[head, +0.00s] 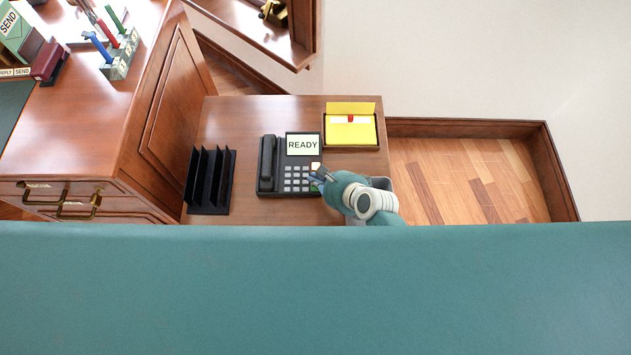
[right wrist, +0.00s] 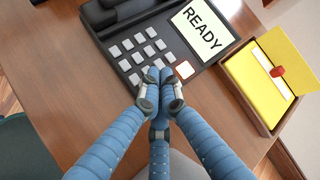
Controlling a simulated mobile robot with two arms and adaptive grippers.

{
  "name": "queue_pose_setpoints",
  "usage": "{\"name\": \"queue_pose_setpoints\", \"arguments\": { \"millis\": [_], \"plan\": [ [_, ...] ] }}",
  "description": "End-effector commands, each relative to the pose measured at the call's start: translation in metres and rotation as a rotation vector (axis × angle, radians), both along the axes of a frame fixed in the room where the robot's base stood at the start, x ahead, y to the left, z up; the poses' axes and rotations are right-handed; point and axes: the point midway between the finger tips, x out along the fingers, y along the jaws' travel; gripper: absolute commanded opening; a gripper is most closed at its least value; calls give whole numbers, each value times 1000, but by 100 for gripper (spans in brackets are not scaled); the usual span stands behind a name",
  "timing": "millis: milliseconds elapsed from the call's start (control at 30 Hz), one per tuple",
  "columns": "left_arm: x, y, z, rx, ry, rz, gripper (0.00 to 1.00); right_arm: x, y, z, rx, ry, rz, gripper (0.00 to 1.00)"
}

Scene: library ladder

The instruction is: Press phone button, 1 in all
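The black desk phone (head: 279,160) lies on a low wooden side table (head: 245,115). Its screen (head: 303,145) reads READY, and its handset is on the left. Grey number keys (head: 296,180) sit below the screen. A white button with a red border (right wrist: 185,69) is at the keypad's right; it also shows in the head view (head: 315,166). My right gripper (head: 317,178) is at the phone's lower right. In the right wrist view its blue fingertips (right wrist: 164,77) are together and empty, just beside the red-bordered button. Whether they touch the phone I cannot tell. My left gripper is out of view.
A yellow box (head: 350,133) with a raised lid stands right of the phone. A black upright file rack (head: 210,182) stands on the left. A large wooden desk (head: 115,120) with tools and boxes is further left. Wooden floor shows at the right.

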Motion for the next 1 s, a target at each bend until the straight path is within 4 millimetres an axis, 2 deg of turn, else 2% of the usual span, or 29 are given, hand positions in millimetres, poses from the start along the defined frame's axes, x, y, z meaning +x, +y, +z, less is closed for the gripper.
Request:
{"name": "queue_pose_setpoints", "arguments": {
  "millis": [33, 1000],
  "plan": [
    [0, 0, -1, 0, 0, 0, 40, -6, -2, -9, -7, 16, 1, 0],
    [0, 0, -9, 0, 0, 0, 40, -8, -6, -25, -13, 20, 1, 0]
  ]
}}
